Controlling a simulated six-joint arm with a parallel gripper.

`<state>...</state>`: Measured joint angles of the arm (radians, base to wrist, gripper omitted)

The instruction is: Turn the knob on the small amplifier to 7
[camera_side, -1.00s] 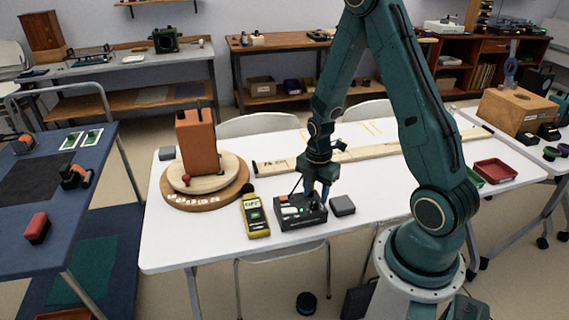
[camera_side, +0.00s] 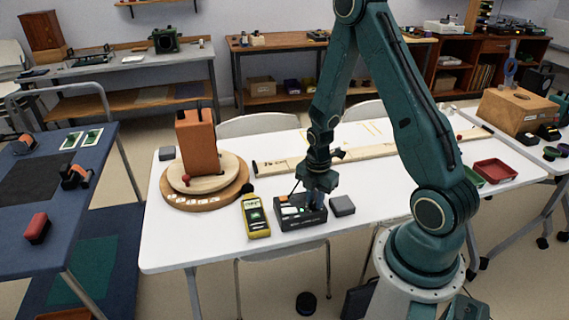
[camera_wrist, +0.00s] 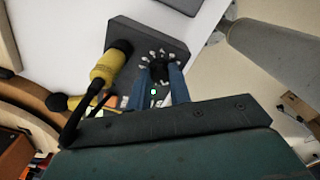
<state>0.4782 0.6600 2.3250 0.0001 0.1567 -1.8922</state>
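The small amplifier (camera_side: 302,224) is a black box on the white table, with pale labels and a green light on its top. In the wrist view its dark face (camera_wrist: 125,35) shows a black knob (camera_wrist: 159,71) ringed by white marks. My gripper (camera_side: 317,202) points down over the right part of the amplifier. In the wrist view my gripper (camera_wrist: 160,76) has its two blue fingers apart, one on each side of the knob. I cannot tell whether they touch it. The fingers hide part of the knob and its marks, and the numbers are not readable.
A yellow meter (camera_side: 256,216) stands close left of the amplifier, and a small grey box (camera_side: 342,206) close right. A yellow plug-like piece (camera_wrist: 110,63) with a black cable sits near the fingers. An orange box (camera_side: 198,142) stands on a round wooden base (camera_side: 172,192).

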